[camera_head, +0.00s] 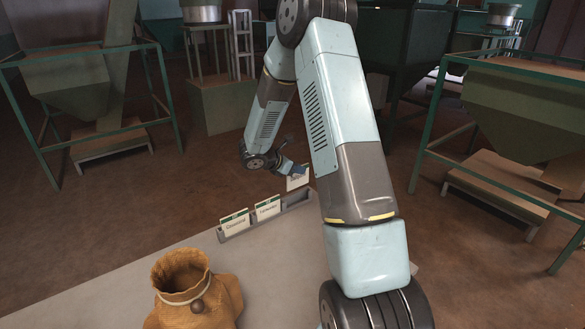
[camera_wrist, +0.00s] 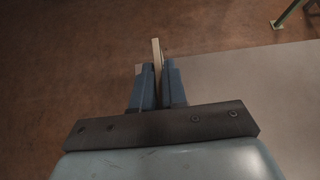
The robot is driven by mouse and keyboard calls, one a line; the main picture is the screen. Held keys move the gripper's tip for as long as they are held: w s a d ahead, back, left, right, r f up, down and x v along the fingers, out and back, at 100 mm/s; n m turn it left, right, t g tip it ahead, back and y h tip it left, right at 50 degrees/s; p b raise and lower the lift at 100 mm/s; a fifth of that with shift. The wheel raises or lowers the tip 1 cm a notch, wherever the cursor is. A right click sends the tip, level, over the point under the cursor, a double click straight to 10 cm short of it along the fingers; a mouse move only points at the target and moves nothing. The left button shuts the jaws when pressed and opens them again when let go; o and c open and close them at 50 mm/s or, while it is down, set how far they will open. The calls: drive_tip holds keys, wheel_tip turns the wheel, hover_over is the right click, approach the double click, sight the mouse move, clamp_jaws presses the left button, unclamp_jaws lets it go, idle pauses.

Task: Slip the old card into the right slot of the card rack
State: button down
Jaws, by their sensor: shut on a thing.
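My gripper (camera_head: 290,171) is shut on a pale card (camera_head: 298,179) and holds it near the right end of the card rack (camera_head: 240,228). In the wrist view the card (camera_wrist: 156,52) shows edge-on between the two blue fingers (camera_wrist: 157,85). The rack stands at the far edge of the table. One card (camera_head: 235,223) stands in its left slot and another card (camera_head: 267,208) in its middle slot. The right slot (camera_head: 296,199) looks empty, with the held card above it. My arm hides part of the rack's right end. I cannot tell whether the held card touches the rack.
A tan sack (camera_head: 192,290) with an open top stands at the table's front left. The grey table (camera_head: 120,275) is otherwise mostly clear. Hoppers on green frames stand on the brown floor, one at the left (camera_head: 70,80) and one at the right (camera_head: 525,105).

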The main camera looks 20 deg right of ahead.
sight(296, 187)
drive_tip(key=shift+f, duration=3.75)
drive_tip(key=c, duration=1.1)
unclamp_jaws()
drive_tip(key=shift+a, duration=0.15)
drive_tip(key=v, duration=1.3)
drive_tip(key=shift+a+r, duration=0.15)
